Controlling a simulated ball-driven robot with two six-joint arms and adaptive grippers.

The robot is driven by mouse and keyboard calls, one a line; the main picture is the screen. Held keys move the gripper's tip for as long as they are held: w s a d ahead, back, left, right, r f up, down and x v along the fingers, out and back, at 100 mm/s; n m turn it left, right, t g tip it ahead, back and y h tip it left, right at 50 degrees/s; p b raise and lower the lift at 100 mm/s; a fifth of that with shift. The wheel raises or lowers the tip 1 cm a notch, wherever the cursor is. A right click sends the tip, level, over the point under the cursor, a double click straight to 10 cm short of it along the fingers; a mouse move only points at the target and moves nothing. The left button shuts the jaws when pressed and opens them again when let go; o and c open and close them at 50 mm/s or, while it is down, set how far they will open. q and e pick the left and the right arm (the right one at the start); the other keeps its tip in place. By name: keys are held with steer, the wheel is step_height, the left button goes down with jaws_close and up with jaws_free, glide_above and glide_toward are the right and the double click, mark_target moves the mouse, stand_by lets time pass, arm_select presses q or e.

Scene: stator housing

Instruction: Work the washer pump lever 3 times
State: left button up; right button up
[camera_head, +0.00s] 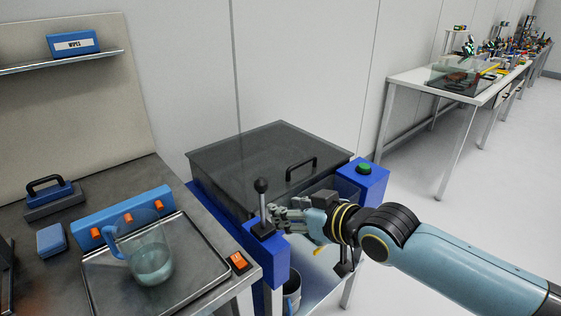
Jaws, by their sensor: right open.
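The washer pump lever (262,200) has a dark ball knob on a light metal rod and stands upright on a black base on a blue post. The washer (255,160) beside it is a dark box with a closed lid and black handle. My right gripper (279,216) comes in from the right and is open. Its fingers are just right of the lever base, below the knob; I cannot tell whether they touch it. My left gripper is not in view.
A metal tray (205,294) with a clear jug (150,257) sits on the left bench. An orange switch (238,262) is at the bench edge. A blue post with a green button (364,168) stands behind my right wrist. A bucket (292,291) is below.

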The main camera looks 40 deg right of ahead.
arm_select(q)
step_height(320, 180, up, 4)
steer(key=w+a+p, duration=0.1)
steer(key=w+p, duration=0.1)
arm_select(e)
glide_toward(263, 180)
steer(key=shift+t, duration=0.3)
steer(key=b+x, duration=0.1)
steer(key=x, duration=0.1)
steer(key=b+x, duration=0.2)
steer(key=shift+f, duration=0.4)
steer(key=shift+w+f+b, duration=0.25)
steer(key=shift+w+b, duration=0.25)
steer(key=shift+b, duration=0.2)
steer(key=b+x, duration=0.4)
steer(key=shift+a, duration=0.1)
steer(key=shift+r+p, duration=0.15)
steer(key=shift+p, duration=0.15)
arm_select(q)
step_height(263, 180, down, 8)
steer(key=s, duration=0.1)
arm_select(e)
steer(key=shift+w, duration=0.15)
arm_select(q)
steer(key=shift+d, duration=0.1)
